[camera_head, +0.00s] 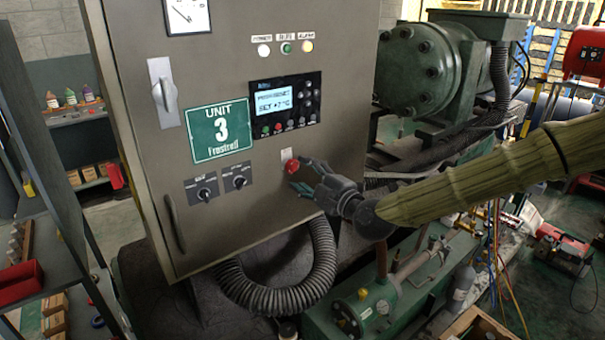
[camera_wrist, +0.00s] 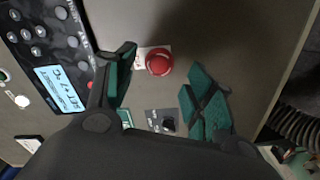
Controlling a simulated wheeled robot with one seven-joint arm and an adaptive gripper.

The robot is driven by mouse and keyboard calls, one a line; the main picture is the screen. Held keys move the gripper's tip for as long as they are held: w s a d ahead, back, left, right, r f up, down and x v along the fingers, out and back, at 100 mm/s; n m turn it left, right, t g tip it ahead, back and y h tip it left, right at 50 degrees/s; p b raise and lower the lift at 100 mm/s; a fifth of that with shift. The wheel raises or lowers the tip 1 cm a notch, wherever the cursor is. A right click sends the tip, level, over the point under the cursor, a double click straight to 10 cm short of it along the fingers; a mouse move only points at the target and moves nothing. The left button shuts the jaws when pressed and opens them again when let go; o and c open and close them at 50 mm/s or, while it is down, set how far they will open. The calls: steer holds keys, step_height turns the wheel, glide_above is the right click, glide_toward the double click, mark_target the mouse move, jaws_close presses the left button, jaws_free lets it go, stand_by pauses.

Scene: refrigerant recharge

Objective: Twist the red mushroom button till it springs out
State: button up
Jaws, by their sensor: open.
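The red mushroom button (camera_head: 292,166) sits on the front of the grey control cabinet (camera_head: 220,75), right of the green unit sign. In the wrist view the red button (camera_wrist: 159,62) shows round and clear on a pale plate, just beyond and between the fingertips. My gripper (camera_head: 298,178) is in front of the cabinet face at the button. In the wrist view my gripper (camera_wrist: 158,82) has its two green-padded fingers spread apart, one on each side of the button, with nothing between them. Whether a fingertip touches the panel is unclear.
A display panel (camera_head: 287,104) with small keys is above the button. Two black rotary switches (camera_head: 221,185) are at lower left. A corrugated hose (camera_head: 290,290) curves below the cabinet. A green compressor (camera_head: 425,65) stands at right.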

steer(key=v, duration=0.5)
steer(key=shift+s+d, duration=0.1)
steer(key=shift+s, duration=0.1)
stand_by(0.3)
steer(key=s+d+f+m+g+h+b, duration=0.1)
steer(key=s+f+m+g, duration=0.3)
steer(key=f, duration=0.7)
steer(key=s+f+m+g+h, duration=0.15)
steer(key=s+f, duration=0.45)
steer(key=f, duration=0.6)
steer(key=s+d+f+m+g+h+b, duration=0.15)
steer(key=s+f+m, duration=0.3)
steer(key=f, duration=0.65)
steer(key=s+d+f+m+g+h, duration=0.2)
steer(key=s+d+f, duration=0.3)
steer(key=s, duration=0.4)
steer(key=s+d+f+m+g+h, duration=0.2)
steer(key=s+d+f+m+g, duration=0.1)
steer(key=s+f, duration=0.5)
steer(key=s+d+f+m+g+h, duration=0.2)
steer(key=s+d+f+m, duration=0.4)
steer(key=s, duration=0.6)
steer(key=shift+d+f+g+h, duration=0.3)
steer(key=shift+s, duration=0.1)
